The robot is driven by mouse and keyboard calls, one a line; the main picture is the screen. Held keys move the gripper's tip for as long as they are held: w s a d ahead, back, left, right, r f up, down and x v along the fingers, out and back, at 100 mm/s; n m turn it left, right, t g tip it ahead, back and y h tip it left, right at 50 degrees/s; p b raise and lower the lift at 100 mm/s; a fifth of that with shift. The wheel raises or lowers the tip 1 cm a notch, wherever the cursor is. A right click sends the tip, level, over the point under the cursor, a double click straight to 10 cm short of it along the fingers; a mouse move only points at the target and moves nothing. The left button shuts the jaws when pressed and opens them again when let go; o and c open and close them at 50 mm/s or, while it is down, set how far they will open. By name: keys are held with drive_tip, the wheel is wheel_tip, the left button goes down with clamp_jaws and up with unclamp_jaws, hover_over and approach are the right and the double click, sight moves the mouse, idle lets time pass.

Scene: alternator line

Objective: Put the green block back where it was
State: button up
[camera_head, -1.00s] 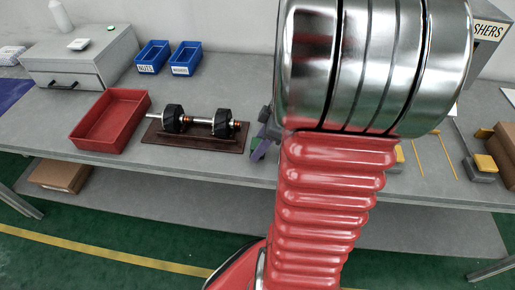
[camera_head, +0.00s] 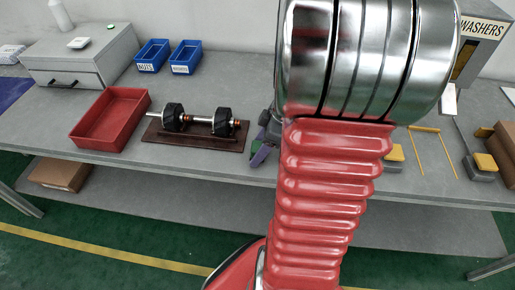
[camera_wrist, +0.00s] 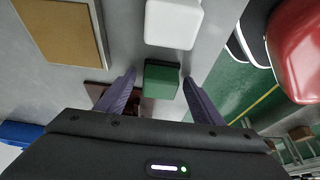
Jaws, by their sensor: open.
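The green block (camera_wrist: 161,79) is on the grey bench top in the wrist view, beside a white block-shaped object (camera_wrist: 173,22). My gripper (camera_wrist: 159,76) is open, with its two purple fingers on either side of the green block in that picture. Gaps show between the block and both fingertips; how far the fingers reach down around it I cannot tell.
A dark red mat (camera_head: 226,143) bearing a shaft with black rotors (camera_head: 222,122) lies left of my gripper. Beyond are a red tray (camera_head: 82,136) and blue bins (camera_head: 152,56). A brown board (camera_wrist: 62,38) lies on the bench in the wrist view.

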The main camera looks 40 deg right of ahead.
drive_tip(key=v, duration=1.4)
drive_tip(key=shift+a, duration=0.35)
drive_tip(key=a+r+m+t+h, duration=0.2)
drive_tip(key=a+m, duration=0.5)
drive_tip(key=a, duration=1.9)
drive_tip(key=shift+a+r+m+h, duration=0.3)
drive_tip(key=shift+r+h, duration=0.1)
drive_tip(key=shift+r, duration=0.45)
drive_tip(key=shift+w, duration=0.1)
drive_tip(key=shift+c, duration=0.5)
